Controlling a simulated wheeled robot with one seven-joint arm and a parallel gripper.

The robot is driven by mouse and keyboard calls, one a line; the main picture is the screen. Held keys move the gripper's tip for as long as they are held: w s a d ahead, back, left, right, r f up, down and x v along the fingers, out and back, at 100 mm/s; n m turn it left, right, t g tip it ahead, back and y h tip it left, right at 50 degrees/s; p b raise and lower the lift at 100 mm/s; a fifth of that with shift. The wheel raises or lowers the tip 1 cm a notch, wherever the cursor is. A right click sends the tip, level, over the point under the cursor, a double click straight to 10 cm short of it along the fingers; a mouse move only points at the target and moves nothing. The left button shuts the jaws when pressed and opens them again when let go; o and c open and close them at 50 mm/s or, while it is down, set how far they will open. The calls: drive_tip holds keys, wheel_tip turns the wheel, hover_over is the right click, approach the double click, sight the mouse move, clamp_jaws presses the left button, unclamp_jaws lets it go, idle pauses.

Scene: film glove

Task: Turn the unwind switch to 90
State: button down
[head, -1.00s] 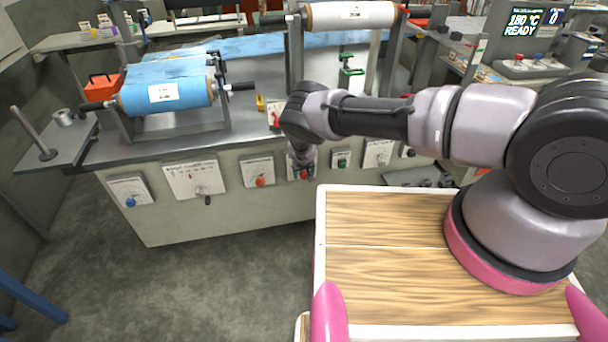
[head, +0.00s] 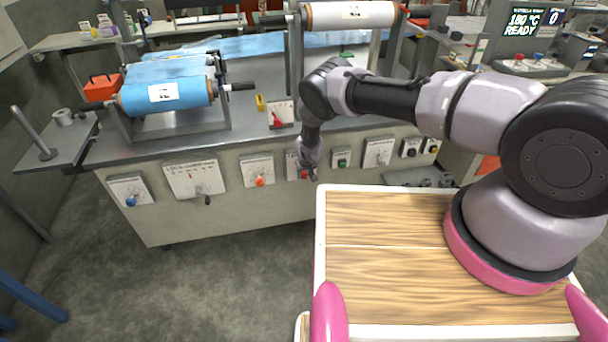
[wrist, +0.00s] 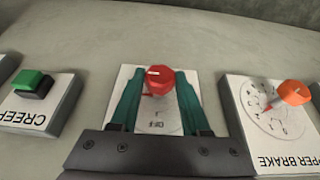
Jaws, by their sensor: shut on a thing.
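My gripper (wrist: 158,76) has its teal fingers shut on a red knob (wrist: 157,83) on a small white plate (wrist: 155,122) in the wrist view. The knob's white mark points roughly sideways. The plate's lettering is partly covered and too blurred to read, so I cannot confirm the switch's name or its angle. In the head view my gripper (head: 312,172) is at the same plate (head: 291,161) on the machine's front panel, and hides most of it.
The orange brake knob (wrist: 294,93) and the green and black CREEP switch (wrist: 32,84) flank the plate closely. More dials line the front panel (head: 230,219). The wooden top (head: 370,225) of my base is close in front. A blue roll (head: 135,99) sits above.

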drive_tip(key=shift+s+d, duration=0.1)
drive_tip(key=shift+d, duration=0.15)
drive_tip(key=shift+c, duration=2.2)
unclamp_jaws()
drive_tip(key=shift+r, duration=0.1)
drive_tip(key=shift+o, duration=0.3)
drive_tip(key=shift+a, duration=0.1)
drive_tip(key=shift+r, duration=0.5)
drive_tip(key=v, duration=1)
